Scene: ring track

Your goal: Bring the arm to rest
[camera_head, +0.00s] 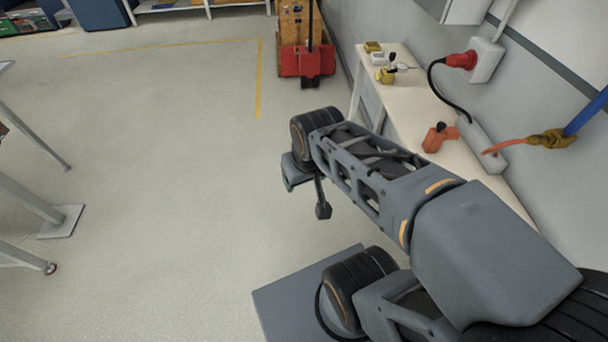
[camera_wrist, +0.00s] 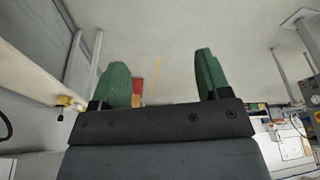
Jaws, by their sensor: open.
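My gripper (camera_wrist: 163,80) shows in the wrist view with its two green fingers spread wide apart. Nothing is between them but the view of the floor and distant things. In the head view my grey arm reaches out from the lower right towards the middle, beside the bench. The gripper's fingers cannot be made out in the head view.
A narrow bench (camera_head: 408,88) runs along the right wall, with an orange tool (camera_head: 439,137), a power strip (camera_head: 482,144) and small yellow items on it. A red pallet truck (camera_head: 306,62) with a wooden load stands at the back. Table legs (camera_head: 30,200) are at left. The middle floor is clear.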

